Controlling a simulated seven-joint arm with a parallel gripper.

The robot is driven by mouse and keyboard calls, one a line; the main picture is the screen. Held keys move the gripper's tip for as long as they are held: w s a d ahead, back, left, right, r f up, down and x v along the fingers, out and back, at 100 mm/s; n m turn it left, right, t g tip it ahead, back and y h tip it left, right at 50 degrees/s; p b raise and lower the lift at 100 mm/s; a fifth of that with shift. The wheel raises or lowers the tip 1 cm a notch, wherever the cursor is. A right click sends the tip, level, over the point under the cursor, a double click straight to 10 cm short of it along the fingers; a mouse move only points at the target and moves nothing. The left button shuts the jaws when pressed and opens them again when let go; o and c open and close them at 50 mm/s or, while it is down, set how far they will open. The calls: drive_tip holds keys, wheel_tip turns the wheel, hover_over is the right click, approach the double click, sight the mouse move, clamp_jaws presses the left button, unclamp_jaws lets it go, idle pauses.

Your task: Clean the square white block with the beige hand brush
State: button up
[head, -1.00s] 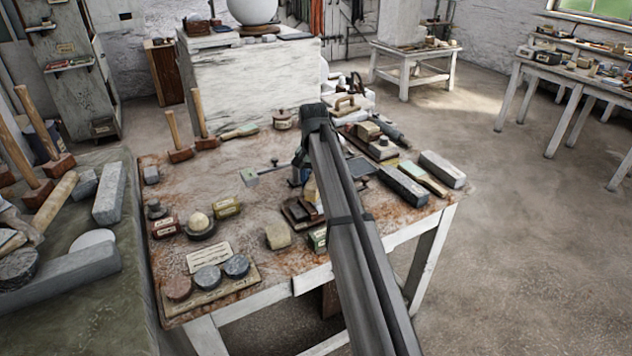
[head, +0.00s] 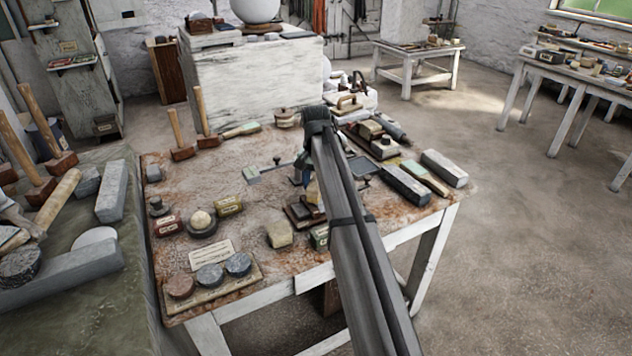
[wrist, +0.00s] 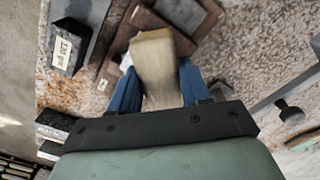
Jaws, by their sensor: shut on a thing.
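My gripper (wrist: 155,95) has blue fingers shut on a beige block-shaped thing, which I take to be the hand brush (wrist: 155,60). In the head view my gripper (head: 301,178) points down over the right-middle of the worktable, and the beige brush (head: 313,192) shows partly behind my arm. Below the brush lies a brown wooden piece (wrist: 112,50). It also shows in the head view (head: 297,213). A small white patch (wrist: 125,62) shows beside the brush; it may be the square white block, mostly hidden. I cannot tell whether the brush touches it.
A dark labelled box (wrist: 68,48) stands close by. A pale block (head: 280,234) sits left of it in the head view. Grey stone bars (head: 405,185) lie at the right. The table's middle-left has bare room.

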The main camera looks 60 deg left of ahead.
drive_tip(key=shift+w+a, duration=0.1)
drive_tip(key=shift+w+a, duration=0.7)
drive_tip(key=shift+s+d, duration=1.6)
drive_tip(key=shift+w+a, duration=0.1)
drive_tip(key=shift+w+a, duration=1.5)
